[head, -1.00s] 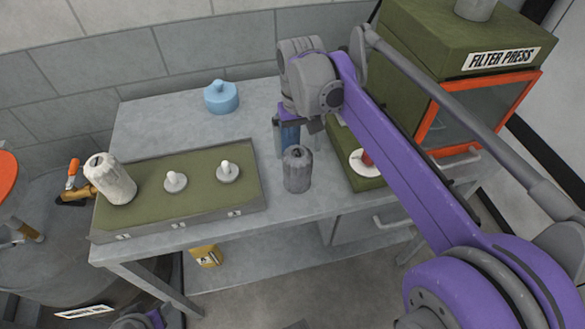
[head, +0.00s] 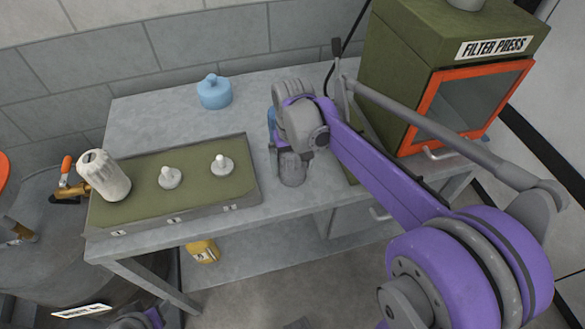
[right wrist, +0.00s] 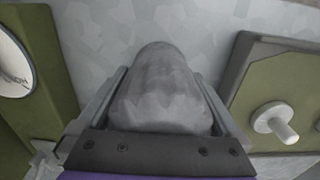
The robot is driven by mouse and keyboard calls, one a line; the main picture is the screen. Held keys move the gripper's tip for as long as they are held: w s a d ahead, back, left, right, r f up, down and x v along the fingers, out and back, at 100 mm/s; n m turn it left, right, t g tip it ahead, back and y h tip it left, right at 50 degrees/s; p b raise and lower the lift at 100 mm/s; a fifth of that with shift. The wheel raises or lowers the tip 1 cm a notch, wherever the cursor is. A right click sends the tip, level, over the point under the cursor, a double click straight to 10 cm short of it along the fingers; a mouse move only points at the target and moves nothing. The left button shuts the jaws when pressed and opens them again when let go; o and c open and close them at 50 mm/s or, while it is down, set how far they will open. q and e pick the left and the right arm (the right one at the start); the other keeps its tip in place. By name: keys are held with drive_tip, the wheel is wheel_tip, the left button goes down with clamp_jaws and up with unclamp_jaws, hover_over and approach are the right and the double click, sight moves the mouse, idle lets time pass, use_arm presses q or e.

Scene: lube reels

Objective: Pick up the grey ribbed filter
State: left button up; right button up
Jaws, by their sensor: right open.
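The grey ribbed filter (head: 292,176) stands on the bench near its front edge, right of the green-topped tray. In the head view my right gripper (head: 290,158) is over it and hides its upper part. In the right wrist view the filter (right wrist: 160,95) lies between the two fingers of my right gripper (right wrist: 161,80), one on each side. The jaws are open; I cannot tell whether a finger touches it.
The tray (head: 190,215) left of the filter holds a white ribbed filter (head: 104,175) and two pale knobs. A light blue lidded pot (head: 214,92) stands behind. A blue object (head: 271,118) is partly hidden behind my gripper. The filter press (head: 440,70) stands at right.

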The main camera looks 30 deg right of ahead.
drive_tip(key=c, duration=1.2)
wheel_tip(320, 180, up, 10)
drive_tip(key=shift+p, duration=0.35)
drive_tip(key=shift+c, duration=0.2)
drive_tip(key=shift+a, duration=0.1)
